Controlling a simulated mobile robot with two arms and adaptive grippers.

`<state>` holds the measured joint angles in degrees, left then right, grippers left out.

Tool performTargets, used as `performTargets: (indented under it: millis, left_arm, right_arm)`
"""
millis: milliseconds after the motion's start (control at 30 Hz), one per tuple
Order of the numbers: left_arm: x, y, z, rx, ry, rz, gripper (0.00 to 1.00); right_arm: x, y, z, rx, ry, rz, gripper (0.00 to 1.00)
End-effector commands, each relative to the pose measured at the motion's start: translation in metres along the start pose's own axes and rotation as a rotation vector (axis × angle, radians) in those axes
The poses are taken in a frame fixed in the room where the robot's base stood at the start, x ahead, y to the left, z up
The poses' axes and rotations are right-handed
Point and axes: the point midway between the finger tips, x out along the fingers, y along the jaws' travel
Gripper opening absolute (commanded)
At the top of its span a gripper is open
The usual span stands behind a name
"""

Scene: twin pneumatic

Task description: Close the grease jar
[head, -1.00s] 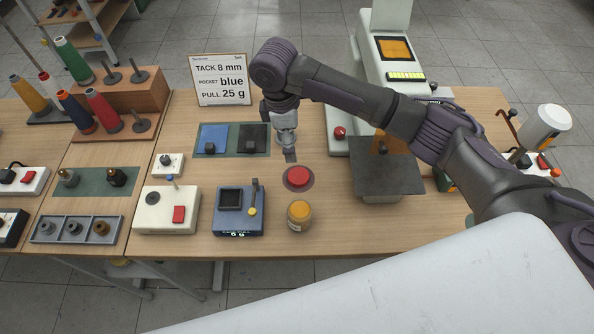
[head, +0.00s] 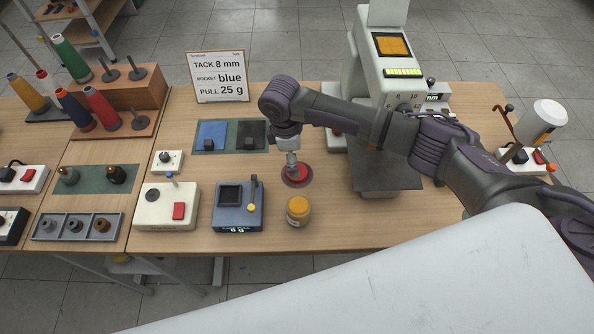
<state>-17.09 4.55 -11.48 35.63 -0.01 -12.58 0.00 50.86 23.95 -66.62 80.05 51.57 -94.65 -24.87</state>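The grease jar (head: 298,211) is a small jar with an amber top and a pale label. It stands upright near the front of the wooden table; I see no separate lid on it. A red round piece (head: 302,176), which may be its lid, lies on a dark disc just behind the jar. My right gripper (head: 292,169) points down at the red piece and partly covers it. Its fingers are too small and overlapped to show whether they are open or touching the piece. My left gripper is not in view.
A blue scale-like box (head: 229,219) stands left of the jar, with a white box (head: 153,217) beyond it. A grey machine plate (head: 388,176) stands to the right. A sign (head: 218,77) stands at the back. The table right of the jar is clear.

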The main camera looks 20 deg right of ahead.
Motion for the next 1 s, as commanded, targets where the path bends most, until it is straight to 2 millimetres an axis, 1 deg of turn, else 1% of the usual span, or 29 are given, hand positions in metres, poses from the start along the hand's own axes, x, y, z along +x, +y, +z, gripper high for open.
performTargets:
  millis: [67, 133, 267, 300, 400, 500, 800, 867, 1000]
  left_arm:
    - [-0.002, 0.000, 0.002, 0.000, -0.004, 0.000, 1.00]
    - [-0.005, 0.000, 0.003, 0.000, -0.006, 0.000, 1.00]
    - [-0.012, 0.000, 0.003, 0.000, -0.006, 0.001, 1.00]
    - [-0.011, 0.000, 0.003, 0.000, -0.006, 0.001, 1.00]
    - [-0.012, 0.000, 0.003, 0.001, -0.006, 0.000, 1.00]
    - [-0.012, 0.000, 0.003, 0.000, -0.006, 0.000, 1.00]
    - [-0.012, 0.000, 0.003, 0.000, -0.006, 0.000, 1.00]
    - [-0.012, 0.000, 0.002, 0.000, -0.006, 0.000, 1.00]
    - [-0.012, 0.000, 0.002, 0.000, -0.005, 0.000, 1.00]
  right_arm:
    - [0.003, 0.000, 0.000, 0.000, -0.001, -0.001, 0.89]
    - [0.010, -0.001, 0.001, 0.000, -0.002, -0.003, 0.89]
    - [0.030, -0.002, 0.001, 0.000, -0.004, -0.002, 0.89]
    - [0.037, -0.002, 0.000, 0.000, -0.003, -0.002, 0.89]
    - [0.047, -0.001, 0.000, 0.000, -0.001, -0.001, 0.89]
    - [0.052, -0.001, 0.000, 0.000, -0.001, 0.000, 0.89]
    - [0.052, -0.001, 0.000, -0.001, 0.000, 0.000, 0.89]
    - [0.052, -0.001, 0.000, 0.000, 0.000, 0.000, 0.79]
    - [0.052, -0.001, 0.000, 0.000, 0.000, 0.000, 0.56]
